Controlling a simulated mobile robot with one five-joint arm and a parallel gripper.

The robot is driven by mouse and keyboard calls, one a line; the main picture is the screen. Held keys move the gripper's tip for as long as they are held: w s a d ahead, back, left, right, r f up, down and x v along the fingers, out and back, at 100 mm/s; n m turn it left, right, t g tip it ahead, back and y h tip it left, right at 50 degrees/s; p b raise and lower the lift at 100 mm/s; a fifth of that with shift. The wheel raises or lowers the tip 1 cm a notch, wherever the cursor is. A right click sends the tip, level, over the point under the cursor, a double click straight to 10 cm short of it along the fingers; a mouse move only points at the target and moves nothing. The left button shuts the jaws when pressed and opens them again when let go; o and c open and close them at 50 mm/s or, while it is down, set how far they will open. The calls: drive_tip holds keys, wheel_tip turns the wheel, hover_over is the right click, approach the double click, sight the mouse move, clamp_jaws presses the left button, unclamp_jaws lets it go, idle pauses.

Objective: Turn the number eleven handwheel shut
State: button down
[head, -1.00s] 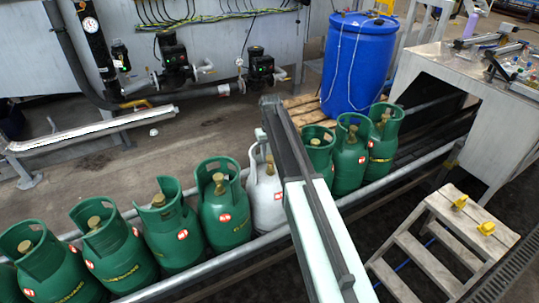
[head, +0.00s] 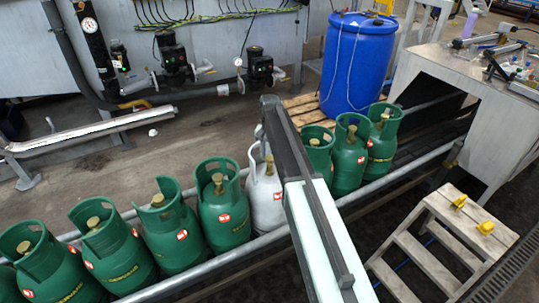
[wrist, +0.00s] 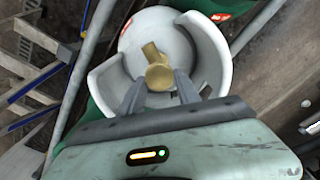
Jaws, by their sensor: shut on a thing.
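A white gas cylinder (head: 265,206) with a red label stands in the row of green cylinders, partly hidden behind my arm in the head view. It also shows from above in the wrist view (wrist: 140,38), with a white collar open on one side. Its brass valve with the handwheel (wrist: 157,66) stands up in the middle of the collar. My gripper (wrist: 160,82) reaches in through the collar's opening and is shut on the brass handwheel, one finger on each side. I cannot read any number on the cylinder.
Green cylinders (head: 226,215) stand close on both sides along the conveyor, with a rail (head: 400,180) in front. A wooden-topped step (head: 470,215) stands at the right. A blue drum (head: 358,65) stands on a pallet behind.

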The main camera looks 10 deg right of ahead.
sight(270, 157)
idle(0.3)
drive_tip(key=c, duration=0.9)
unclamp_jaws()
drive_tip(key=shift+r, duration=0.1)
wheel_tip(270, 157, up, 8)
drive_tip(key=p, duration=0.8)
drive_tip(key=shift+f, duration=0.2)
